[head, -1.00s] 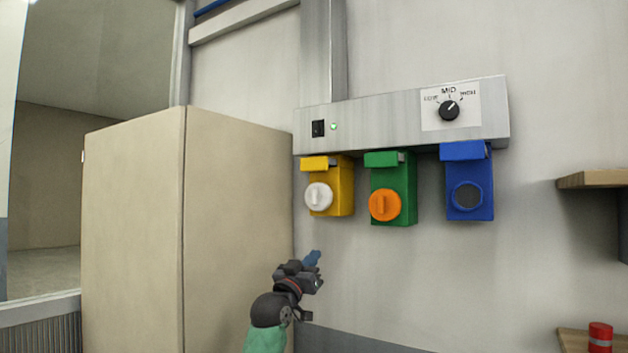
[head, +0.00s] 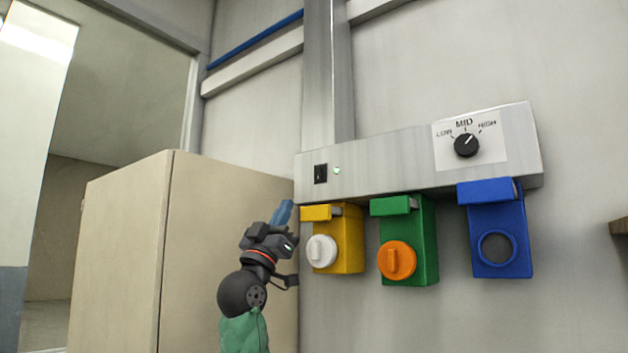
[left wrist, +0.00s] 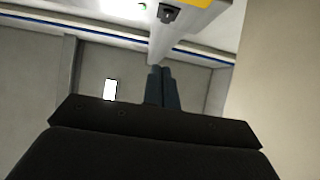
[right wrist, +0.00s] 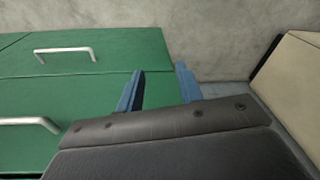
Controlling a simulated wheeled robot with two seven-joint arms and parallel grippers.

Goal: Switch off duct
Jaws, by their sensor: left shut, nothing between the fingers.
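The duct (head: 400,165) is a long grey metal box on the wall in the head view. Near its left end is a black rocker switch (head: 320,173) with a lit green lamp (head: 337,170) beside it. A black dial (head: 467,145) on its right sits under LOW, MID and HIGH marks. My left gripper (head: 284,211) is shut and empty, just left of and below the switch, apart from it. The left wrist view shows its blue fingers (left wrist: 162,88) together, with a green light above. My right gripper (right wrist: 158,88) is open and empty in the right wrist view.
Yellow (head: 348,240), green (head: 420,240) and blue (head: 500,235) boxes hang below the duct. A tall beige cabinet (head: 225,230) stands close on the left, behind my left arm. Green drawers (right wrist: 70,90) with metal handles show near my right gripper.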

